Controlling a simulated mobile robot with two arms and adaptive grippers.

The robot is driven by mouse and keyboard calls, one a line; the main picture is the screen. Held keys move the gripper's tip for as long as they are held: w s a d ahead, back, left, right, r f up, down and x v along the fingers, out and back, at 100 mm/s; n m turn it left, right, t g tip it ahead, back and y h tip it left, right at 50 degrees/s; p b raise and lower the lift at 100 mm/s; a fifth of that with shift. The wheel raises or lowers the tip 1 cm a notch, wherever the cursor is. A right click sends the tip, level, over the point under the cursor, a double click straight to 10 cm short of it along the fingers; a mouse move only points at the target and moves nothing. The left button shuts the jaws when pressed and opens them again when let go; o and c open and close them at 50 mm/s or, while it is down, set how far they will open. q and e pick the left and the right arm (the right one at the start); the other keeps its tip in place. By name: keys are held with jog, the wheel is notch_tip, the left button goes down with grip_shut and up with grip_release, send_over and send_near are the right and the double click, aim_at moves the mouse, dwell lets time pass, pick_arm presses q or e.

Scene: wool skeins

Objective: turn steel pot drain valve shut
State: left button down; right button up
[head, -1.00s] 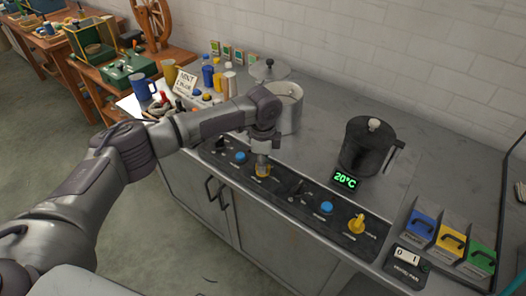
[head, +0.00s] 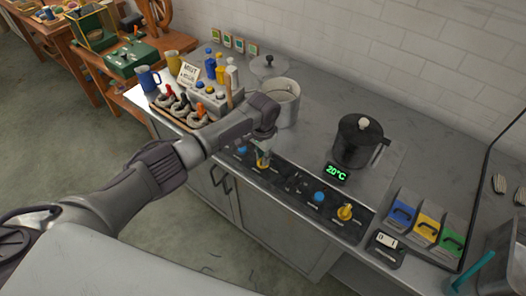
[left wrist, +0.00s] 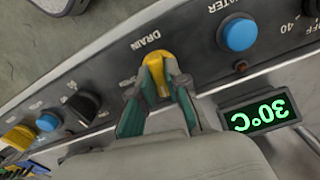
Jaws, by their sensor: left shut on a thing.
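The steel pot (head: 285,112) stands at the back of the counter, open, with its lid (head: 268,66) behind it. Its yellow drain valve (left wrist: 183,92) is on the dark control panel, beside the word DRAIN in the left wrist view. My left gripper (left wrist: 165,88) is shut on the yellow valve handle, with one finger on each side. In the head view, my left gripper (head: 263,158) reaches the panel in front of the steel pot and mostly covers the valve. My right gripper is not in view.
A dark lidded pot (head: 358,143) stands to the right, with a 20°C display (head: 337,173) and another yellow valve (head: 345,212). A blue button (left wrist: 240,35) and a 30°C display (left wrist: 260,114) are close to my left gripper. Coloured boxes (head: 428,228) stand at the right.

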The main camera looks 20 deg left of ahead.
pick_arm(q)
jog(key=shift+n+p, duration=0.6)
jog(key=shift+n, duration=0.4)
jog(key=c, duration=1.2)
grip_release()
jog(key=shift+o, duration=0.2)
jog(key=shift+r, duration=0.1)
notch_tip(320, 180, up, 12)
